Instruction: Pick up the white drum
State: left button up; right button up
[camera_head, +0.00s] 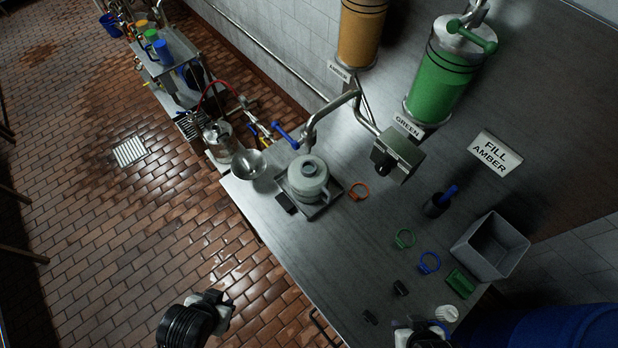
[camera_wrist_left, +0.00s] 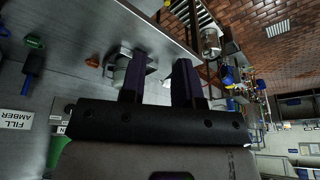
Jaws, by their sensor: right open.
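The white drum (camera_head: 307,178), a pale round vessel with a narrow neck and a side handle, stands upright on a dark square plate (camera_head: 322,208) on the steel bench. It also shows in the left wrist view (camera_wrist_left: 121,76), partly hidden behind a finger. My left gripper (camera_head: 222,303) is low in the head view, over the brick floor in front of the bench and well apart from the drum. Its two fingers (camera_wrist_left: 160,78) stand apart with nothing between them. My right gripper (camera_head: 425,334) is at the bottom edge, cut off, over the bench's near end; it is open, far from the drum.
A metal bowl (camera_head: 250,165) stands left of the drum. A bent pipe (camera_head: 330,113) and a dispenser head (camera_head: 398,158) hang over the bench behind it. A grey bin (camera_head: 490,246) stands further right.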

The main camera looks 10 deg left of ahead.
pick_arm(q)
jog(key=o, duration=1.1)
